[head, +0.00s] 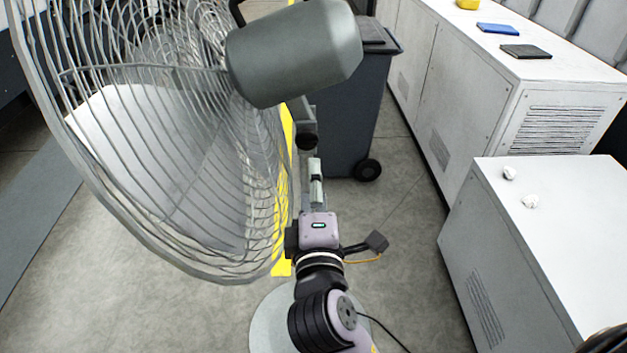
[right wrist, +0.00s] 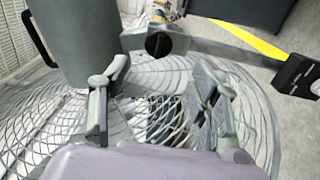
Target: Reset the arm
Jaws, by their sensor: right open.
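My right arm reaches up from the bottom middle of the head view. Its gripper (head: 316,182) is beside the large wire-cage fan (head: 165,140), just below the dark knob (head: 307,141) on the fan's stand. In the right wrist view the gripper (right wrist: 157,98) has its two fingers spread wide, with nothing held between them. The fan's grey motor housing (right wrist: 75,40), the knob (right wrist: 158,44) and the wire cage (right wrist: 255,125) show beyond the fingers. I cannot tell whether a finger touches the fan. My left gripper is not in view.
A dark wheeled bin (head: 345,125) stands behind the fan. White cabinets (head: 470,75) line the right, with a blue item (head: 498,28) and a dark item (head: 526,51) on top. A nearer white cabinet (head: 570,220) bears two small white lumps (head: 530,201).

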